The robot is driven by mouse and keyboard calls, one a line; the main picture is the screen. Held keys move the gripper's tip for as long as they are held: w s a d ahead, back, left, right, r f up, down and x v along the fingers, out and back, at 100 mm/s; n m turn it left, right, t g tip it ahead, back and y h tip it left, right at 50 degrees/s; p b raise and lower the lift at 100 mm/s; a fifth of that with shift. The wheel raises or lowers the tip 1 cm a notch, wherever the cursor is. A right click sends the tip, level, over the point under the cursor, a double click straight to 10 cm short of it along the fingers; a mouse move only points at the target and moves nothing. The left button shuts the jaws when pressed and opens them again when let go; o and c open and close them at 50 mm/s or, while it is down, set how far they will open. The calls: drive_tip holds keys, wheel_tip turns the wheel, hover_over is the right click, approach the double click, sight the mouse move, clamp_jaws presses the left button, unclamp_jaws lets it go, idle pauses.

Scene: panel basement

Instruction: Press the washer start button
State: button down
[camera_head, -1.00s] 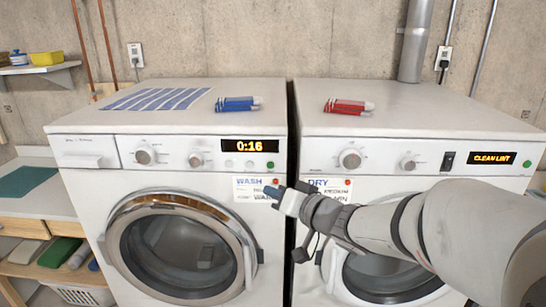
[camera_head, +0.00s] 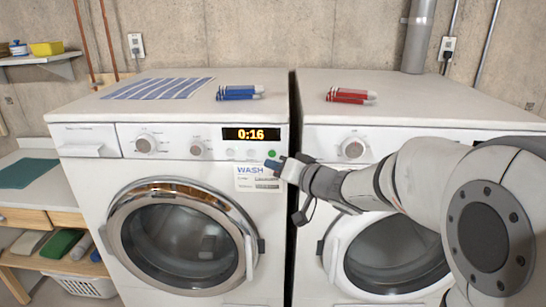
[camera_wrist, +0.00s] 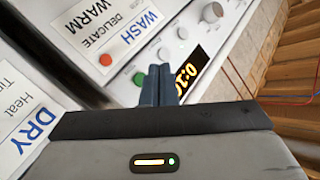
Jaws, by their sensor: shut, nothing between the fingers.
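The washer (camera_head: 90,205) is the left white machine, with a lit display (camera_head: 254,134) reading 0:16. A green button (camera_head: 271,153) sits below the display at the right end of a row with pale buttons (camera_head: 231,154). In the wrist view the green button (camera_wrist: 139,79) shows just left of my fingertips, not covered. My gripper (camera_head: 272,164) is shut and empty, with its dark blue fingertips just below the green button. My gripper's fingers (camera_wrist: 159,85) are together in the wrist view. I cannot tell whether they touch the panel.
The dryer (camera_head: 310,200) stands right of the washer, its panel partly hidden by my arm. A WASH label (camera_head: 258,180) with a red dot (camera_wrist: 105,60) lies below the buttons. Blue-white tubes (camera_head: 238,93) and red ones (camera_head: 350,96) lie on top. A shelf (camera_head: 50,262) stands left.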

sight(272, 154)
drive_tip(key=shift+w+p, duration=0.3)
drive_tip(key=shift+w, duration=0.85)
drive_tip(key=shift+w+r, duration=0.1)
drive_tip(key=shift+w, duration=0.05)
idle(1.1)
drive_tip(key=shift+w+p, duration=0.15)
drive_tip(key=shift+p, duration=0.25)
drive_tip(key=shift+w, duration=0.15)
